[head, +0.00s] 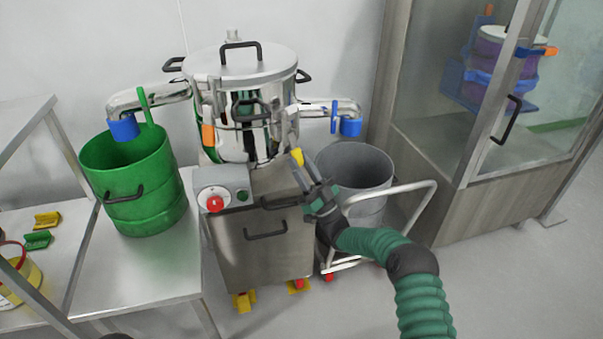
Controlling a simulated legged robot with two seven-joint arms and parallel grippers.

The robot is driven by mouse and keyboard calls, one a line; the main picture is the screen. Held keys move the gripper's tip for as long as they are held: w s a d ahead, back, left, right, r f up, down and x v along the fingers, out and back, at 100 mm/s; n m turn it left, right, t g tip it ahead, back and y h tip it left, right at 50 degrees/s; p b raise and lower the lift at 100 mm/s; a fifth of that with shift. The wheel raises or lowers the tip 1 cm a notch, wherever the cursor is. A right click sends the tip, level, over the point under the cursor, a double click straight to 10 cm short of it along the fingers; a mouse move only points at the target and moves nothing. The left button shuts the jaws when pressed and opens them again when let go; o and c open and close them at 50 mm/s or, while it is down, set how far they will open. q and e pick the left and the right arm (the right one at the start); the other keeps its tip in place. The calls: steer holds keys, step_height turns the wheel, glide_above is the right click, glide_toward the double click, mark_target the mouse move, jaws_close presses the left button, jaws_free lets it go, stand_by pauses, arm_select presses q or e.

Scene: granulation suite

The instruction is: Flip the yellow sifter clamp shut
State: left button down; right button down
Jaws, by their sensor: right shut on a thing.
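The sifter (248,125) is a shiny steel drum with a flat lid, standing on a steel cabinet with a control box. The yellow sifter clamp (297,156) shows as a small yellow piece at the drum's lower right side. My right gripper (303,168) reaches in from the lower right and is shut on the yellow clamp at its fingertips. The fingers partly hide the clamp, and I cannot tell its exact angle. An orange clamp (208,135) is on the drum's left side. My left gripper is not in view.
A green drum (135,190) stands on a steel table at left. A grey bin (356,168) on a white-handled trolley (425,190) stands close behind my right forearm. A glass-door cabinet (455,205) is at right. Open floor lies at lower right.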

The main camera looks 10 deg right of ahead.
steer(key=shift+f, duration=0.25)
steer(key=c, duration=1.5)
jaws_free()
steer(key=shift+c, duration=0.2)
steer(key=o, duration=0.4)
steer(key=shift+w+d+f, duration=0.1)
steer(key=shift+w, duration=0.05)
steer(key=shift+r, duration=0.2)
